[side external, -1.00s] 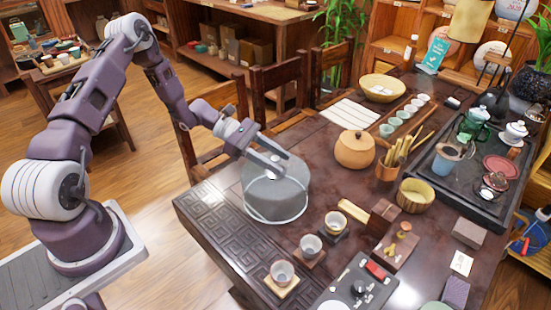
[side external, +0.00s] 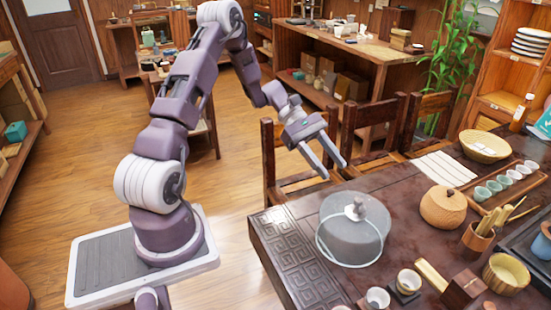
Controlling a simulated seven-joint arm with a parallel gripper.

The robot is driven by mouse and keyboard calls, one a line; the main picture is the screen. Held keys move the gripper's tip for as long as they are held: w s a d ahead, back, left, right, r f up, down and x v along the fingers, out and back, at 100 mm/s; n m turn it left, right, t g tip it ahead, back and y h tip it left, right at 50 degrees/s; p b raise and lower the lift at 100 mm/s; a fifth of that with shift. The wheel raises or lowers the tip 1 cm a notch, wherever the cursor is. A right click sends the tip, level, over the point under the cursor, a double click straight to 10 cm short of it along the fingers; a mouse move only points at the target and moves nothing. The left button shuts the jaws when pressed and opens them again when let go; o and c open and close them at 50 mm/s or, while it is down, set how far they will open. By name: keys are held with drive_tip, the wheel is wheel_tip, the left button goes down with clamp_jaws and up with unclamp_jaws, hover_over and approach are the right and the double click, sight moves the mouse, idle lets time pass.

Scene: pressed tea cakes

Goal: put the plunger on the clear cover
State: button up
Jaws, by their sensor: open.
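The clear cover (side external: 328,240) is a round see-through dome on the near left part of the dark table, with a grey mass showing through it. A small pale knob-shaped piece (side external: 354,208) stands upright at the top of the cover. I cannot tell whether it is the plunger or the cover's own knob. My gripper (side external: 335,172) is open and empty, its fingers pointing down and right. In the picture it is above and left of the cover, apart from the knob-shaped piece. I make out no other plunger.
Small cups (side external: 408,282) stand on the table right of the cover. A lidded round pot (side external: 443,207), a cup of wooden tools (side external: 476,240) and a woven bowl (side external: 506,272) stand farther right. A chair (side external: 268,160) stands behind the table near my gripper. A white cloth (side external: 443,170) lies beyond.

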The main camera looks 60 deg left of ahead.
drive_tip(key=s+d+r+m+g+y, duration=0.3)
drive_tip(key=s+d+r+m+y, duration=0.1)
drive_tip(key=s+d+r+m, duration=0.3)
drive_tip(key=s+d+r+m+t+y, duration=0.2)
drive_tip(key=s+r+m+y, duration=0.1)
drive_tip(key=s+m, duration=0.3)
drive_tip(key=s+d+r+m+t+y, duration=0.2)
drive_tip(key=s+r+m, duration=0.4)
drive_tip(key=s, duration=0.5)
drive_tip(key=t+y, duration=0.1)
drive_tip(key=y, duration=0.1)
drive_tip(key=shift+r+m+y, duration=0.2)
drive_tip(key=shift+m+y, duration=0.1)
